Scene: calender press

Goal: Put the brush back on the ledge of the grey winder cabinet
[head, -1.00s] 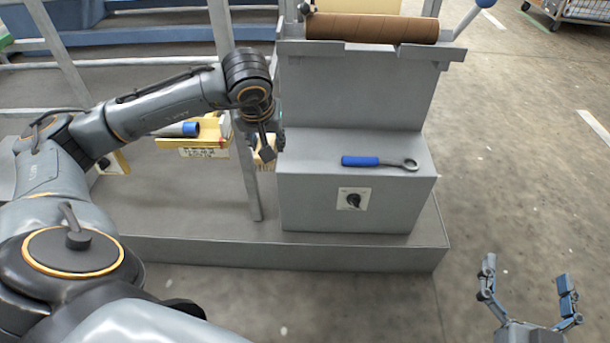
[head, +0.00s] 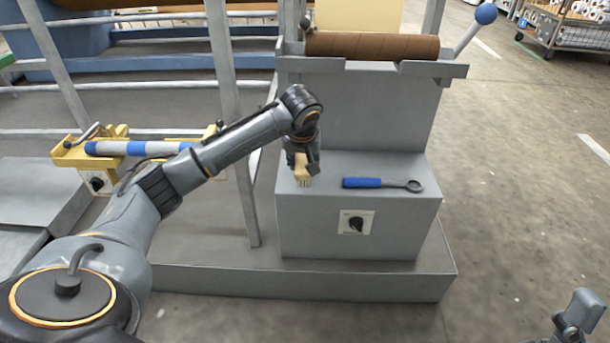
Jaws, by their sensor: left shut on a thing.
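The grey winder cabinet (head: 300,222) stands in the middle of the head view, with a flat ledge (head: 340,165) in front of its taller back part. My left gripper (head: 302,166) is shut on the brush (head: 302,176), over the left end of the ledge. The brush shows a tan wooden body with pale bristles pointing down; the gripper hides part of it. I cannot tell whether the bristles touch the ledge. My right gripper (head: 580,318) shows only in part at the bottom right corner, away from the cabinet; its jaw opening is cut off.
A wrench with a blue handle (head: 362,183) lies on the ledge, right of the brush. A black knob (head: 356,224) is on the cabinet front. A brown roll (head: 372,46) lies on top. A grey upright post (head: 236,150) stands just left of the cabinet.

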